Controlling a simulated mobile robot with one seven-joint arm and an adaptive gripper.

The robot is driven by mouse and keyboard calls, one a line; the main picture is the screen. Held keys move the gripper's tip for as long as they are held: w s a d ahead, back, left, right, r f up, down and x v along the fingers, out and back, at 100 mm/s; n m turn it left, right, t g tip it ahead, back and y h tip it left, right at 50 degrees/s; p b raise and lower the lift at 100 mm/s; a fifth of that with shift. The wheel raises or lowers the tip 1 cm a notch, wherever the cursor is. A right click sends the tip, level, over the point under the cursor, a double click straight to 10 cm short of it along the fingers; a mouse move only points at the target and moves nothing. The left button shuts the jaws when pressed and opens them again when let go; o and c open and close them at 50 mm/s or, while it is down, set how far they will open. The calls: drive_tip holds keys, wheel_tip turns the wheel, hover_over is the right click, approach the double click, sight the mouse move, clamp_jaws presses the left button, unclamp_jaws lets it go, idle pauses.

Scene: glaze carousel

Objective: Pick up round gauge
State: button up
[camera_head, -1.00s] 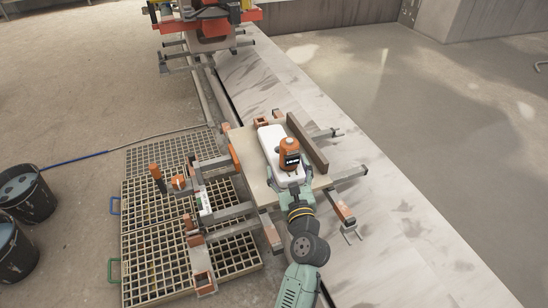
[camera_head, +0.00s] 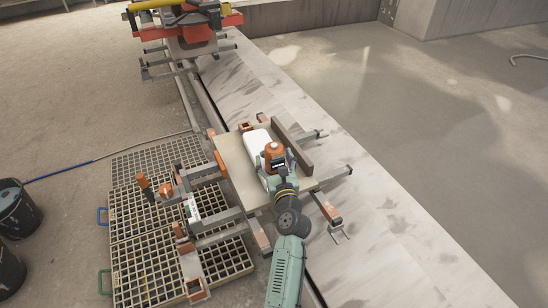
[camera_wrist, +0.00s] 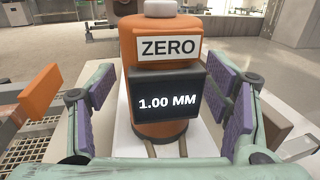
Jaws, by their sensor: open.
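The round gauge (camera_head: 274,152) is an orange, upright cylinder with a white button on top. In the wrist view the gauge (camera_wrist: 160,50) carries a "ZERO" label and a dark display reading "1.00 MM". It stands on a white block or pad (camera_head: 257,139) on a pale board (camera_head: 234,160). My gripper (camera_wrist: 164,100) is open, with its purple-padded fingers on either side of the gauge. Gaps show between both pads and the gauge's sides. In the head view my gripper partly hides the gauge's lower part.
A dark brown bar (camera_head: 292,147) lies along the board's right side. Orange-tipped clamp arms (camera_head: 220,217) surround the board. Grated panels (camera_head: 135,240) lie at left, dark buckets (camera_head: 18,210) beyond. The wide floor (camera_head: 420,130) at right is clear.

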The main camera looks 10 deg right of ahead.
drive_tip(key=shift+w, duration=0.25)
drive_tip(key=shift+c, duration=0.5)
drive_tip(key=c, duration=1.1)
drive_tip(key=shift+c, duration=0.3)
drive_tip(key=shift+r, duration=0.15)
